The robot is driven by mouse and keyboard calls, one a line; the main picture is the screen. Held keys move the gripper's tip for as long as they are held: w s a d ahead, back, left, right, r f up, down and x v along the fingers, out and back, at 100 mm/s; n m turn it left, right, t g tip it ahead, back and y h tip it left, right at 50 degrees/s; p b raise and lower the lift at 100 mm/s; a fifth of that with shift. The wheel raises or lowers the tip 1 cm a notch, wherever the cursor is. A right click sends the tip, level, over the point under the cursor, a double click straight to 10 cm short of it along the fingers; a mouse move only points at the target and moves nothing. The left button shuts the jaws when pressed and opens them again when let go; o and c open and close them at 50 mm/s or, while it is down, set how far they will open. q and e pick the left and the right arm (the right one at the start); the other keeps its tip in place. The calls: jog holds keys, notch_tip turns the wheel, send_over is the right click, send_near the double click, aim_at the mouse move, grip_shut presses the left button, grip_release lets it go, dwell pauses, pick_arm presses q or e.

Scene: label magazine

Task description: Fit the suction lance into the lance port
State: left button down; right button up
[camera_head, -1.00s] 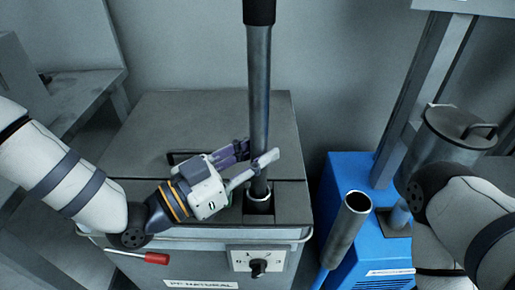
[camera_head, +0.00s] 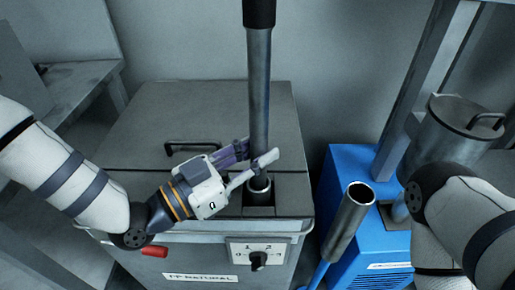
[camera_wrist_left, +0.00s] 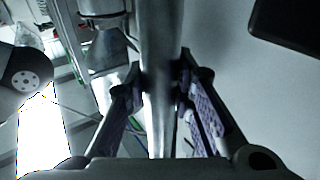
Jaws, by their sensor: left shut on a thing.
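The suction lance (camera_head: 259,90) is a long grey metal tube with a black sleeve at its top. It stands close to upright over the grey cabinet. My left gripper (camera_head: 250,164) is shut around its lower part, and the tube (camera_wrist_left: 160,70) runs between both fingers in the left wrist view. The lance port (camera_head: 259,196) is a short round collar in a dark square cutout in the cabinet lid, just below the fingers. The fingers hide the lance's lower end, so I cannot tell whether its tip is inside the collar. My right gripper is out of view.
The grey cabinet (camera_head: 130,140) has a lid handle (camera_head: 192,146), a dial (camera_head: 258,260) and a red-handled part (camera_head: 154,252) at its front. To the right stand an open metal tube (camera_head: 347,222), a blue unit (camera_head: 340,165) and a lidded metal canister (camera_head: 445,135).

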aim_at(251, 105)
pick_arm(q)
jog(key=shift+f+b, duration=0.55)
jog(key=shift+f, duration=0.5)
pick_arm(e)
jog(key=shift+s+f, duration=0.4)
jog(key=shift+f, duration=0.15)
pick_arm(q)
jog(key=shift+r+p, duration=1.7)
jog(key=shift+r, duration=1.1)
jog(key=shift+r+p, duration=1.75)
jog(key=shift+r, duration=1.75)
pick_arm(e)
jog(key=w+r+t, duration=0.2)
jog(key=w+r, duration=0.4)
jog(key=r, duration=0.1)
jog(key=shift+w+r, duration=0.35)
pick_arm(q)
jog(key=shift+p, duration=0.3)
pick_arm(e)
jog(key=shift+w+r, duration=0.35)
pick_arm(q)
jog(key=shift+f, duration=0.1)
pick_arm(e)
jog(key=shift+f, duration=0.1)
